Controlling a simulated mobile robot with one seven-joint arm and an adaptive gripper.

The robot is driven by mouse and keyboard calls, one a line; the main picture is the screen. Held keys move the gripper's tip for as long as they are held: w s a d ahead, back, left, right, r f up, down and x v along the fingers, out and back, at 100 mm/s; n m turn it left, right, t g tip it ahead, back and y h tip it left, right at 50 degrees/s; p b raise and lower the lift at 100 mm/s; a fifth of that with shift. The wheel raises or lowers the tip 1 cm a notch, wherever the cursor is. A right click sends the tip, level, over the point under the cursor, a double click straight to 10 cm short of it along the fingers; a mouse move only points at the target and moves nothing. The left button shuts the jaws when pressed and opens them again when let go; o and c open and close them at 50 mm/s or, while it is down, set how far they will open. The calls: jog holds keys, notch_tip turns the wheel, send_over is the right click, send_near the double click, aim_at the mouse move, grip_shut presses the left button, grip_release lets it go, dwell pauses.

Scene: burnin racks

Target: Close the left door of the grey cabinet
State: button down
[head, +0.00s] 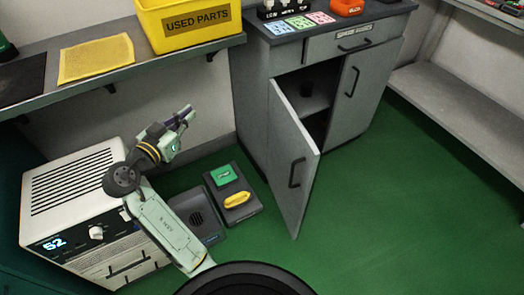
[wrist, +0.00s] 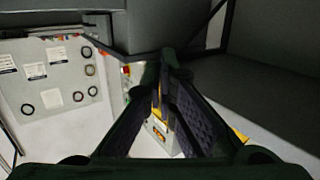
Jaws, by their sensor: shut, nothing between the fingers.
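The grey cabinet (head: 262,90) stands at the upper middle of the head view. Its left door (head: 291,150) is swung open toward the front and has a dark bar handle (head: 297,173). Its right door (head: 350,100) is closed.
A white unit with a "52" display (head: 75,195) stands at the left. Grey cases (head: 232,205) with green and yellow items lie on the floor between it and the door. A yellow "USED PARTS" bin (head: 190,22) sits on the shelf above. Green floor (head: 400,220) is clear at the right.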

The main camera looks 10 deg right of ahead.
jog(key=s+d+f+m+g+h, duration=0.4)
jog(key=d+f, duration=0.1)
jog(key=d, duration=0.3)
jog(key=m+g+h, duration=0.4)
jog(key=m+g, duration=0.2)
jog(key=g, duration=0.1)
send_near(307, 150)
jog(key=d+p, duration=0.1)
jog(key=d, duration=0.1)
jog(key=d+p, duration=0.1)
jog(key=d, duration=0.1)
jog(key=w+d+p, duration=0.1)
jog(key=d, duration=0.1)
jog(key=shift+p, duration=0.4)
jog(key=shift+d+f, duration=0.1)
jog(key=shift+d, duration=0.4)
jog(key=shift+n, duration=0.3)
